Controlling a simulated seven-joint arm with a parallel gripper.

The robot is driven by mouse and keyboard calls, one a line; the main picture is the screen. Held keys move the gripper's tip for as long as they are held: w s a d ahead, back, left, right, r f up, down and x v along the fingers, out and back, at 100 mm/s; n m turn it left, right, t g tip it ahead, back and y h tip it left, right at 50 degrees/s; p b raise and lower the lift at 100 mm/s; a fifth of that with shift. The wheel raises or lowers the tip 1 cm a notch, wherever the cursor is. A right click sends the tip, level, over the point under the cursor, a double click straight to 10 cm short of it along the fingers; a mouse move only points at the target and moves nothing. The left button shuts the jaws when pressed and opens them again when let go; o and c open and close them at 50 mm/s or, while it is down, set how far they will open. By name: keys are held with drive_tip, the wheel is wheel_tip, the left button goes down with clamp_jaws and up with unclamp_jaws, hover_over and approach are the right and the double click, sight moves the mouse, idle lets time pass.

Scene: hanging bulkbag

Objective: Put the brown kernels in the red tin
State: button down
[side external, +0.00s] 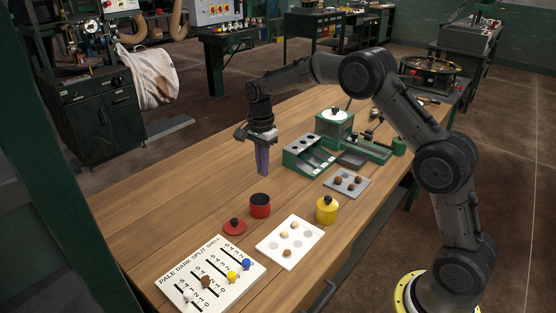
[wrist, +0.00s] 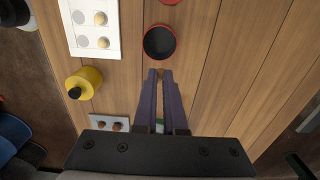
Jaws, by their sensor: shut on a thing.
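The red tin (side external: 260,206) stands open on the wooden table, its lid (side external: 234,227) beside it; in the wrist view its dark inside (wrist: 159,43) shows no clear contents. My gripper (side external: 262,173) points down above the table, behind the tin in the side view. Its long purple fingers are shut on a small brown kernel (wrist: 160,71), close to the tin's rim in the wrist view but not over its opening. A brown kernel (side external: 287,253) lies on the white card (side external: 304,241) with pale ones (side external: 295,226). Several brown kernels (side external: 338,180) sit on the grey tray (side external: 346,192).
A closed yellow tin (side external: 326,210) stands right of the red tin. A lettered scoreboard (side external: 207,280) with coloured pegs lies at the front. A green sloped rack (side external: 308,155) and a green machine (side external: 335,127) stand further back. The table left of my gripper is clear.

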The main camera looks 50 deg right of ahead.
drive_tip(key=shift+s+a+f, duration=0.1)
drive_tip(key=shift+s+f, duration=0.05)
drive_tip(key=shift+f, duration=3.55)
drive_tip(key=c, duration=0.9)
unclamp_jaws()
wheel_tip(320, 180, up, 14)
drive_tip(key=shift+f, duration=0.1)
